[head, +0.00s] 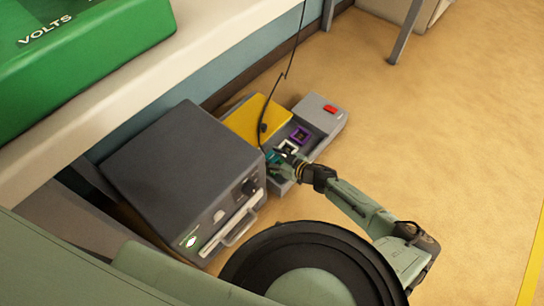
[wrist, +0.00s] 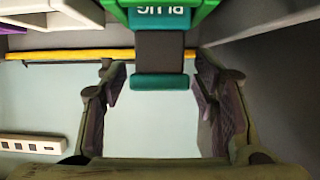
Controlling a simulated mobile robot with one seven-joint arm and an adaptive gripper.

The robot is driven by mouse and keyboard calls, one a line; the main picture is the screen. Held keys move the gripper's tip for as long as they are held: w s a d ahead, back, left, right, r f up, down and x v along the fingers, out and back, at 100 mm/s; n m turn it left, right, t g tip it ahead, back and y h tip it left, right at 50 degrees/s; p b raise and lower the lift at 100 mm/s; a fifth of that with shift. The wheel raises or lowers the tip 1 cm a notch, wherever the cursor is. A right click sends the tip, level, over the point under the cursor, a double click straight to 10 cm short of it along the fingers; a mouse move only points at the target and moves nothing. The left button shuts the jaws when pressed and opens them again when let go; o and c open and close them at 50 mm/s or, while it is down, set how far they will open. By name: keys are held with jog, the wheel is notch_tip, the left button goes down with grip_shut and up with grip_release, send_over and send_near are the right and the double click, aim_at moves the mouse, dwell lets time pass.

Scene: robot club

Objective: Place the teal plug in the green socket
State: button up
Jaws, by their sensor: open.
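The teal plug (wrist: 162,18) is at the top of the wrist view, its lettering upside down. It sits within the frame of the green socket (wrist: 198,12) and looks to be in it; how deep I cannot tell. A dark grey stem runs from it to a teal grip bar (wrist: 160,82). My gripper (wrist: 157,74) is open, with one finger on each side of the bar and gaps between. In the head view my gripper (head: 280,159) is at the near end of the socket unit, by a bit of teal. The green socket is hidden there.
A dark boxy device (head: 185,155) stands close left. A black cord (head: 283,78) hangs nearby. Open floor lies right.

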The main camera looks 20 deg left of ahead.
jog(key=shift+r+p, duration=0.3)
jog(key=p+v, duration=0.2)
jog(key=v, duration=1)
jog(key=shift+f, duration=0.2)
